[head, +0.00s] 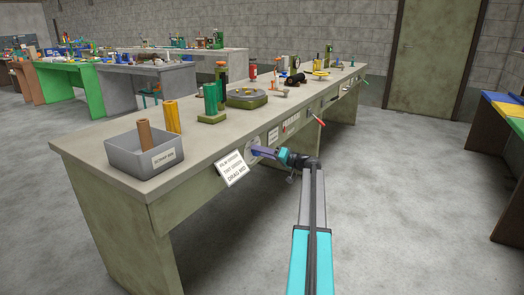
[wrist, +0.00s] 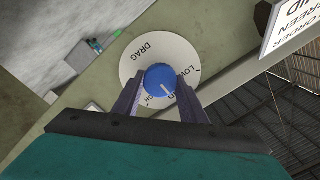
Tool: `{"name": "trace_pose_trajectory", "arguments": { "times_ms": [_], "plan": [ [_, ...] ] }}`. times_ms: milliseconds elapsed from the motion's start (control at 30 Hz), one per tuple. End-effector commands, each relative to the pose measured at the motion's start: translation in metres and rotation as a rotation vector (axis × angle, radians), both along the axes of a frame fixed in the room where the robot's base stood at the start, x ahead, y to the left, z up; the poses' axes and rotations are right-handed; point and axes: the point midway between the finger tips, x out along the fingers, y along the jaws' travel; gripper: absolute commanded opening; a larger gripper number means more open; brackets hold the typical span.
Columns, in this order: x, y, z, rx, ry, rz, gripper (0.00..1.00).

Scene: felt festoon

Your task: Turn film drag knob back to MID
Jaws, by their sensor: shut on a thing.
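The film drag knob (wrist: 161,79) is a round blue knob with a white pointer line, in the middle of a white dial (wrist: 139,57). The dial is lettered DRAG, LOW and HIGH, with another label, partly hidden, between LOW and HIGH. The pointer line slants to the lower right, toward that partly hidden label. My gripper (wrist: 161,88) is shut on the knob, one finger on each side. The fingers cover part of the lower lettering. In the head view my gripper (head: 258,151) reaches the dial on the bench front, and the knob is hidden.
A white sign (head: 234,168) reading FILM ORDER, TINT GREEN, DRAG MID hangs on the bench front left of the dial. The bench top (head: 205,150) holds a grey bin (head: 120,152), a yellow cylinder (head: 172,116) and other tools. A red-tipped lever (head: 319,121) sticks out farther right. The floor right of my arm is clear.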

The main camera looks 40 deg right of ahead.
Motion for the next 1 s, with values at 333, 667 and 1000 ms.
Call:
{"name": "trace_pose_trajectory", "arguments": {
  "times_ms": [333, 667, 1000],
  "plan": [
    [-0.0012, -0.0052, 0.0018, 0.011, -0.001, -0.011, 0.16],
    [-0.0003, -0.0024, 0.0009, 0.009, 0.001, -0.006, 0.57],
    [-0.0059, -0.0023, 0.0005, 0.008, 0.001, -0.004, 0.57]
  ]
}}
